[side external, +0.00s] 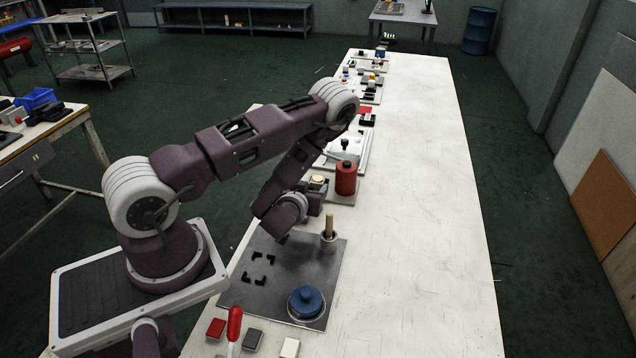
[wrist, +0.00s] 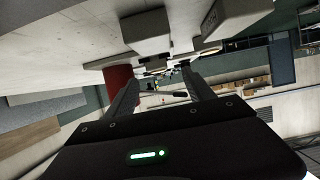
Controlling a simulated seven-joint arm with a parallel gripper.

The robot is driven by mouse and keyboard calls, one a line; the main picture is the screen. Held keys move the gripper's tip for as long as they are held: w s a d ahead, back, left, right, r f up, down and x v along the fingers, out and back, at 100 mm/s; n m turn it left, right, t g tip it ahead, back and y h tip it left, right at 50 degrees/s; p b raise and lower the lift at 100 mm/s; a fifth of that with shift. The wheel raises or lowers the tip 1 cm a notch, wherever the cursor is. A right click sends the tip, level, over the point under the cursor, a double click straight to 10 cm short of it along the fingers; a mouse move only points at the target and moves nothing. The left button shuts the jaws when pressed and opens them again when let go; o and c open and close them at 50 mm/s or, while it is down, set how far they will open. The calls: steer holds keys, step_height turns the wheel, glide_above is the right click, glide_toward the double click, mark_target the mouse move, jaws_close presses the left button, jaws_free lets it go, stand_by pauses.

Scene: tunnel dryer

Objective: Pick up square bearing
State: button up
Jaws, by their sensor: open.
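My gripper (wrist: 162,82) is open in the wrist view, with its two fingers apart and nothing held between them. In the side external view the end of my arm hangs over the far side of a grey mat (side external: 240,291), and the fingers are mostly hidden. I cannot tell for certain which part is the square bearing. A small block with a pale round top (side external: 318,181) stands just beyond my wrist, partly hidden by it. In the wrist view, grey blocks (wrist: 146,30) lie close by the fingers.
A red cylinder (side external: 346,178) stands just beyond my wrist. An upright wooden peg (side external: 329,226), a blue round part (side external: 306,300) and black corner pieces (side external: 260,267) are on the mat. The table's right side is clear.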

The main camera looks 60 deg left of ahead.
mark_target(318, 180)
steer(key=x, duration=0.6)
steer(key=shift+w+d+r, duration=0.1)
steer(key=shift+w+d, duration=0.05)
steer(key=shift+w, duration=0.05)
jaws_close()
